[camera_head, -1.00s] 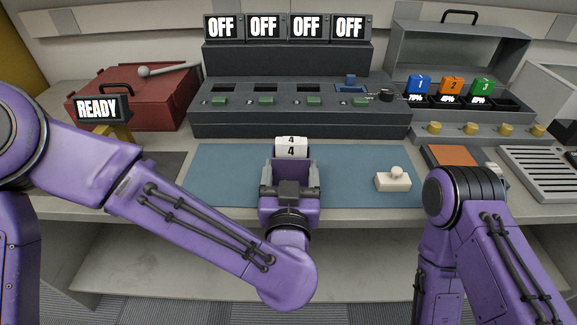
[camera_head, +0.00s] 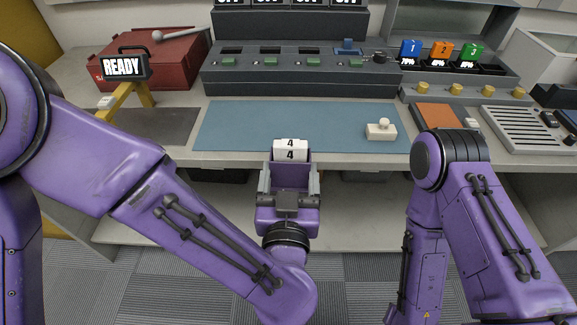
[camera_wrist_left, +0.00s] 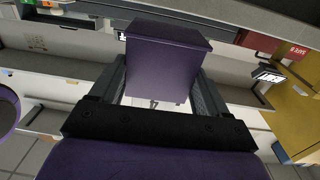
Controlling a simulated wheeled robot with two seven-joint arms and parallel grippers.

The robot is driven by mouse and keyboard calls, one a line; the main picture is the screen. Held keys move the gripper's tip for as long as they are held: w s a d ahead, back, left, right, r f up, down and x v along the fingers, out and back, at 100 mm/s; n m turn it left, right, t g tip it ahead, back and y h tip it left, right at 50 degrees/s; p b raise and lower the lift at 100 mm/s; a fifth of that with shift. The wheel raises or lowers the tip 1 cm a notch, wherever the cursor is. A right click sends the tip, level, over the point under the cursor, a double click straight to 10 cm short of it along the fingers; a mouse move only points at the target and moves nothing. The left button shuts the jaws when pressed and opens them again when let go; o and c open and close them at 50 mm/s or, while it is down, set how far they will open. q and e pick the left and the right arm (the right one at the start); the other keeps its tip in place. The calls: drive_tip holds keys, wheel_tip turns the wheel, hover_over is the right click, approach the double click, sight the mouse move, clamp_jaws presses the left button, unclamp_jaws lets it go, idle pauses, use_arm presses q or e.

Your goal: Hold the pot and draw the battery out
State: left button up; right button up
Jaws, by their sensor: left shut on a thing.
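My left gripper (camera_head: 290,176) is shut on a purple block with a white face marked 4 (camera_head: 290,151), which looks like a battery. In the left wrist view the purple block (camera_wrist_left: 165,68) sits between both fingers. It is held clear of the bench, just in front of its front edge. Batteries 1 (camera_head: 410,50), 2 (camera_head: 441,51) and 3 (camera_head: 471,52) stand in a dark holder at the back right. I cannot make out a pot for certain. My right gripper is out of view; only the right arm shows.
A grey console (camera_head: 290,75) with several slots stands at the back. A blue mat (camera_head: 290,120) carries a small white knobbed block (camera_head: 381,130). A READY sign (camera_head: 121,67) and a red toolbox (camera_head: 170,55) are at left. The front of the mat is clear.

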use_arm(q)
drive_tip(key=shift+w, duration=0.1)
drive_tip(key=shift+w, duration=0.1)
drive_tip(key=shift+w+d+p, duration=0.15)
drive_tip(key=shift+w+p, duration=0.05)
drive_tip(key=shift+w, duration=1.3)
drive_tip(key=shift+w+d+p, duration=0.2)
drive_tip(key=shift+w, duration=1.25)
drive_tip(key=shift+w+d+p, duration=0.15)
drive_tip(key=shift+w+p, duration=0.05)
drive_tip(key=shift+w, duration=1.3)
drive_tip(key=shift+w+d+p, duration=0.15)
drive_tip(key=shift+w+d, duration=0.1)
drive_tip(key=shift+w, duration=1.85)
drive_tip(key=shift+w+d+p, duration=0.15)
drive_tip(key=shift+w+d, duration=0.05)
drive_tip(key=shift+w, duration=2.05)
drive_tip(key=shift+f, duration=0.35)
